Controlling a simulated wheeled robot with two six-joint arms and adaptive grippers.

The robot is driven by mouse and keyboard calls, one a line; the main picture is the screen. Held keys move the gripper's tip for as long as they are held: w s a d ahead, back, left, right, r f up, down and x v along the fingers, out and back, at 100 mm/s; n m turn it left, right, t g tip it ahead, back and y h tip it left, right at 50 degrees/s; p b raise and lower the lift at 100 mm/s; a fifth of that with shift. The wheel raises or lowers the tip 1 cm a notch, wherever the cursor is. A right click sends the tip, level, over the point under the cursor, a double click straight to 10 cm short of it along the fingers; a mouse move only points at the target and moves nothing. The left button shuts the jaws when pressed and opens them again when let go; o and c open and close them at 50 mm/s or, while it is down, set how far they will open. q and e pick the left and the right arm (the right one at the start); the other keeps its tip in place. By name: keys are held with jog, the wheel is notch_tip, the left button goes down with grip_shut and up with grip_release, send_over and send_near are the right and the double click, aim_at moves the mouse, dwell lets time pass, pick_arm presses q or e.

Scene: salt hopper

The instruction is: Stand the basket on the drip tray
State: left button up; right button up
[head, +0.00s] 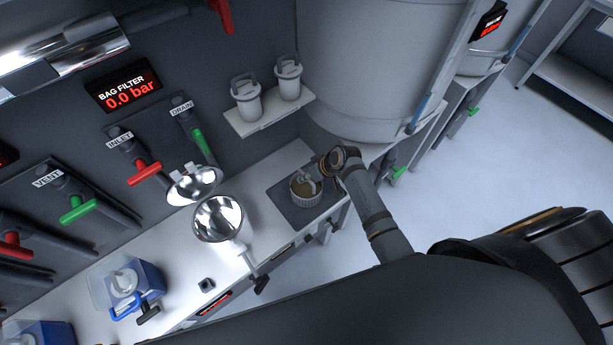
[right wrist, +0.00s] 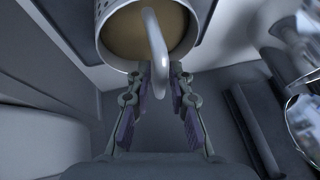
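The basket (head: 305,192) is a pale, perforated round cup with tan contents and an arched white handle. In the head view it is over the dark drip tray (head: 290,209); I cannot tell for sure that its base touches. In the right wrist view the basket (right wrist: 118,50) is at the top, its handle (right wrist: 158,50) arching toward the camera. My right gripper (head: 318,172) is at the basket's handle; its fingers (right wrist: 161,80) lie on either side of the handle, apparently with small gaps. My left gripper is not in view.
A steel filter pot (head: 219,220) with a raised lid (head: 194,184) stands left of the tray. Two white canisters sit on a wall shelf (head: 270,113) behind. A large grey vessel (head: 375,60) stands behind right. Blue-and-clear containers (head: 125,287) stand at left on the bench.

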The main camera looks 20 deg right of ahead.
jog(key=shift+o, duration=0.5)
jog(key=shift+r, duration=0.3)
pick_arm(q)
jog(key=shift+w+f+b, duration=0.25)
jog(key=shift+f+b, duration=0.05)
pick_arm(e)
jog(key=v, duration=1.1)
jog(key=shift+d+r, duration=0.2)
jog(key=shift+r, duration=0.05)
jog(key=shift+s, duration=0.15)
